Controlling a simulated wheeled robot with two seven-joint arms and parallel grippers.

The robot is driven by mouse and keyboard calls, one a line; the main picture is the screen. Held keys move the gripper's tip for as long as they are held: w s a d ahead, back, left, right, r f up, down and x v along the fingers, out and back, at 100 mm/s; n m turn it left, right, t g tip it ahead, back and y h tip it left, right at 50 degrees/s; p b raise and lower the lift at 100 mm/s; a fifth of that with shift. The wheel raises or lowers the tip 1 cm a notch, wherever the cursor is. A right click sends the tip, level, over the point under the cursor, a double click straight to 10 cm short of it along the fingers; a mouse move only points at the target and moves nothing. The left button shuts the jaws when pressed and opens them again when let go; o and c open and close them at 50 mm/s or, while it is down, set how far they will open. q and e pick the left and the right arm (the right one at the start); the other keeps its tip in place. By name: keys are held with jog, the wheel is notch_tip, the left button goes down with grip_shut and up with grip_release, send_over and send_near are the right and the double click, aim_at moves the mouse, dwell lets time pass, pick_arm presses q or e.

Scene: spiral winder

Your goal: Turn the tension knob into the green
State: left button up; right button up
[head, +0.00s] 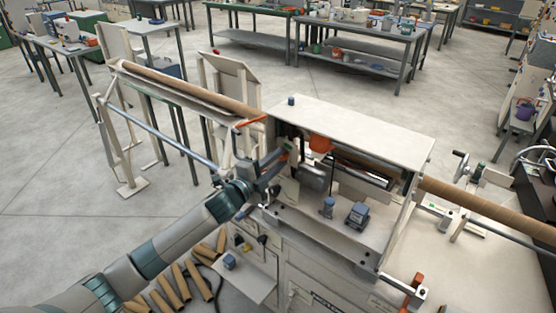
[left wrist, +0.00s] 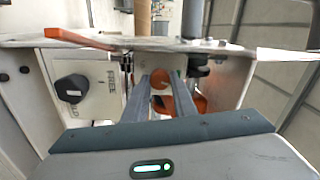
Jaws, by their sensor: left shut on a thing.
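My left gripper (head: 277,165) reaches from the left to the near-left end of the winder (head: 350,130), under its pale top plate. In the left wrist view, my left gripper (left wrist: 160,85) has its two grey fingers on either side of a round orange-brown knob (left wrist: 160,78), which looks like the tension knob. The fingers are shut on it. A small green patch (left wrist: 179,73) shows beside the right fingertip. A scale or pointer cannot be made out, and the fingers cover part of the knob's surroundings. My right gripper is not in view.
A black dial (left wrist: 72,89) on a white panel is left of the fingers. An orange lever (left wrist: 80,39) juts out above it. A long brown tube (head: 490,208) leaves the winder on the right. Brown tubes (head: 180,282) lie below my left arm.

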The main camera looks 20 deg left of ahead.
pick_arm(q)
jog(key=shift+n, duration=0.5)
jog(key=o, duration=1)
jog(key=shift+o, duration=0.2)
jog(key=shift+s+a, duration=0.1)
jog(key=shift+s+a+f+b, duration=0.2)
jog(key=shift+s+b, duration=0.15)
jog(key=shift+s, duration=0.2)
jog(key=b+v, duration=0.6)
jog(key=v, duration=1)
jog(key=shift+r, duration=0.2)
